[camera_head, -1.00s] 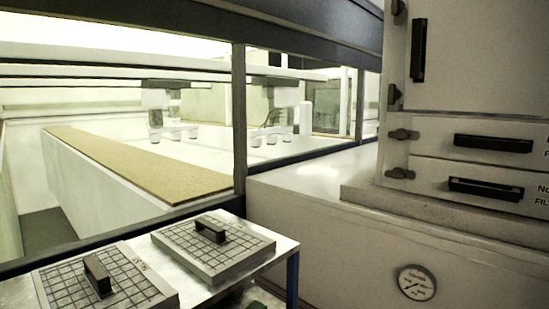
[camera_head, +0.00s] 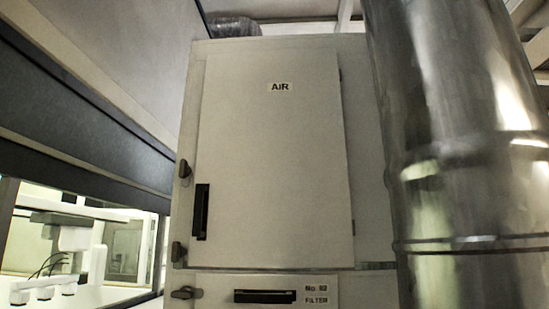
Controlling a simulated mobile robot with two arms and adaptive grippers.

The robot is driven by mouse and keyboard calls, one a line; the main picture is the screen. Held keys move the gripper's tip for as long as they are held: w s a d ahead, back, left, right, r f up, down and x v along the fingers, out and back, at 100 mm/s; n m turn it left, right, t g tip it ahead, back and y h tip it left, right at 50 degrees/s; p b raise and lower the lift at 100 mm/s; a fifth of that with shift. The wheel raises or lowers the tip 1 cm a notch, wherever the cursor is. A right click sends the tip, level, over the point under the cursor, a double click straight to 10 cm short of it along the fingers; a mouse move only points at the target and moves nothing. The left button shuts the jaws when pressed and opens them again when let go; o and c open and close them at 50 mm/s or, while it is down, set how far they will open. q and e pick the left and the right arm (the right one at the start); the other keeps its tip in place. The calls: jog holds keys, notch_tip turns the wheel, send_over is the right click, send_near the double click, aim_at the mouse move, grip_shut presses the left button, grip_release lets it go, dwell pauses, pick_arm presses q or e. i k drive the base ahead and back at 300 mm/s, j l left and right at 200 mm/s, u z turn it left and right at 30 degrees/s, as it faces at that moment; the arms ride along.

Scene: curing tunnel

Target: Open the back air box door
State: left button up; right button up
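A pale cabinet door labelled "AIR" (camera_head: 275,160) fills the middle of the head view and sits shut in its frame. Its black upright handle (camera_head: 201,212) is at the lower left of the door. Dark latches, one upper (camera_head: 184,169) and one lower (camera_head: 178,252), sit on the frame at the door's left edge. Small hinge-like parts show along its right edge. Whether this is the back air box cannot be told. Neither of my grippers is in view.
Below the door is a filter drawer (camera_head: 315,286) with a black handle (camera_head: 265,296) and a latch (camera_head: 186,293) at its left. A large shiny metal duct (camera_head: 450,150) stands close on the right. A glazed enclosure (camera_head: 85,245) with equipment inside is at the left.

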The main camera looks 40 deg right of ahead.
aim_at(271, 186)
jog(key=z, duration=1.15)
